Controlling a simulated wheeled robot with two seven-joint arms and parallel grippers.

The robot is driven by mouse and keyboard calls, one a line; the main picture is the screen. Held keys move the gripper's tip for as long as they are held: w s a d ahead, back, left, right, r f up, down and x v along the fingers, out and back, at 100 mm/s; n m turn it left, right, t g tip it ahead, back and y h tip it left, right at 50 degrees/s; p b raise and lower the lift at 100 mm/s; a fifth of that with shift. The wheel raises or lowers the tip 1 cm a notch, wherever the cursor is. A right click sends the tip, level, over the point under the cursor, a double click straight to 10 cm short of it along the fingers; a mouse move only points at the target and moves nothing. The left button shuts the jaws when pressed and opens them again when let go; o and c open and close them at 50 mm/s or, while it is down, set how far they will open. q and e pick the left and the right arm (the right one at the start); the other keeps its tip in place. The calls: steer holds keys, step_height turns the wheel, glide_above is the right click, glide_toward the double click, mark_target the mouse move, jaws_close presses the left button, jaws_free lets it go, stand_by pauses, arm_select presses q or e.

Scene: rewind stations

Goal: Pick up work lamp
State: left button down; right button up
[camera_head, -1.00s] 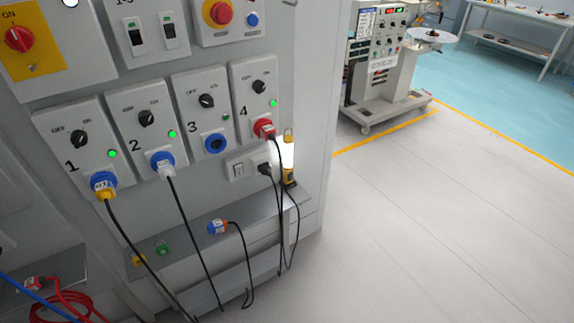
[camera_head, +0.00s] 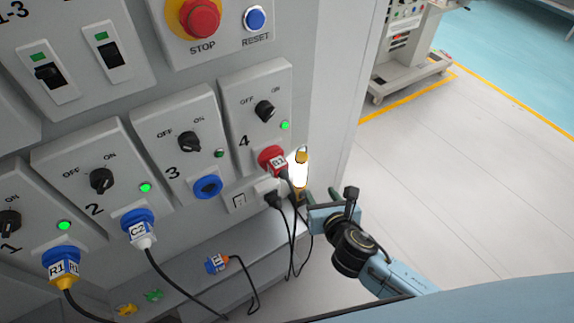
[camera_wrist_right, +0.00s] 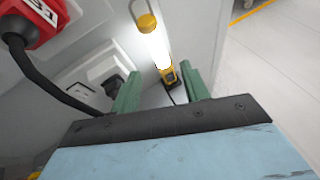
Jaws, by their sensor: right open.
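The work lamp (camera_head: 300,172) is a lit white tube with yellow ends. It stands upright on the right end of the grey ledge, by the cabinet's corner. In the right wrist view the lamp (camera_wrist_right: 156,48) rises ahead of the fingers, its yellow and black base showing between and beyond them. My right gripper (camera_head: 321,197) is open and empty, just right of the lamp's lower part in the head view. Its green fingers (camera_wrist_right: 161,88) also show in the wrist view, apart from the lamp's tube. My left gripper is not in view.
The red plug (camera_head: 273,160) in station 4 and a black plug (camera_head: 272,198) are close left of the lamp, with hanging cables. A loose blue plug (camera_head: 216,263) lies on the ledge (camera_head: 190,285).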

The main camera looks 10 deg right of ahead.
mark_target(303, 164)
steer(key=shift+n+t, duration=0.3)
steer(key=shift+n, duration=0.2)
steer(key=w, duration=0.2)
steer(key=w+b, duration=0.1)
steer(key=w, duration=0.2)
steer(key=w+a+f, duration=0.1)
steer(key=w, duration=0.1)
steer(key=shift+w, duration=0.4)
steer(key=shift+w+f+b, duration=0.15)
steer(key=shift+w+b, duration=0.2)
steer(key=shift+w, duration=0.15)
steer(key=b+x, duration=0.1)
steer(key=x, duration=0.3)
steer(key=shift+w+a, duration=0.2)
steer(key=shift+w, duration=0.15)
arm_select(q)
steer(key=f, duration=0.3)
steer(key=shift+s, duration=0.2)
arm_select(e)
steer(key=shift+c, duration=0.4)
jaws_close()
